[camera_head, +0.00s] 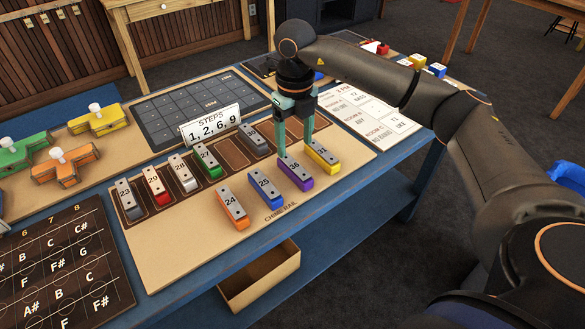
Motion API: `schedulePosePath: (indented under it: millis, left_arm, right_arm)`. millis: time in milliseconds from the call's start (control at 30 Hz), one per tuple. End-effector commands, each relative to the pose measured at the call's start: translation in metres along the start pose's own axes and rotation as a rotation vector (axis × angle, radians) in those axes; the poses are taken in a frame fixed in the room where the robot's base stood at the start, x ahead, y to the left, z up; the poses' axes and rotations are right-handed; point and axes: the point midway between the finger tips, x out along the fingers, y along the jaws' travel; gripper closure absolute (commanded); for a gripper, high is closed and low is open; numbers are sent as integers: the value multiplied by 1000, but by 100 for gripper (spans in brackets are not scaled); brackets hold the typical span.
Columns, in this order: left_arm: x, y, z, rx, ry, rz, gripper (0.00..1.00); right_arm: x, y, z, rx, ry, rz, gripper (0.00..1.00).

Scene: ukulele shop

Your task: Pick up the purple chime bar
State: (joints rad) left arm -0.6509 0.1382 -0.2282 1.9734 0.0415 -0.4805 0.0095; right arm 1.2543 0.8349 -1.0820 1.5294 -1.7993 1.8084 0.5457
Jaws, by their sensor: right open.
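The purple chime bar (295,172) lies on the tan chime rail board (190,246), between a blue bar (264,189) on its left and a yellow bar (322,155) on its right. It has a grey top plate with a number that looks like 36. My right gripper (295,146) points down with its two teal fingers apart and empty. It is just above and behind the purple bar, near its far end. Whether a finger touches the bar I cannot tell. My left gripper is not in view.
An orange bar (232,208) lies left of the blue one. Several bars, including a green one (207,160), sit in the dark rail behind. A "STEPS 1, 2, 6, 9" sign (210,125) stands behind them. The board's front right is clear.

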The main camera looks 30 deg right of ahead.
Motion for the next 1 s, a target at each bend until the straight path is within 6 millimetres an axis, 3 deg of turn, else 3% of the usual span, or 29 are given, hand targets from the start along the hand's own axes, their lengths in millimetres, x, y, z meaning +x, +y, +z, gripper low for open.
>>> schedulePosePath:
  millis: [100, 333, 633, 933, 1000]
  left_arm:
    - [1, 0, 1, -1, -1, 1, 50]
    - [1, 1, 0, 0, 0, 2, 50]
    - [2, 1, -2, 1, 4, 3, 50]
    - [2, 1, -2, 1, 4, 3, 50]
    - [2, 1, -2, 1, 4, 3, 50]
  right_arm:
    - [20, 0, -1, 0, 3, 0, 28]
    - [38, 0, 0, -1, 1, 1, 28]
    - [79, -1, 0, -2, 2, 2, 28]
    - [84, -1, 0, -2, -1, 2, 28]
    - [84, -1, 0, -2, -1, 2, 35]
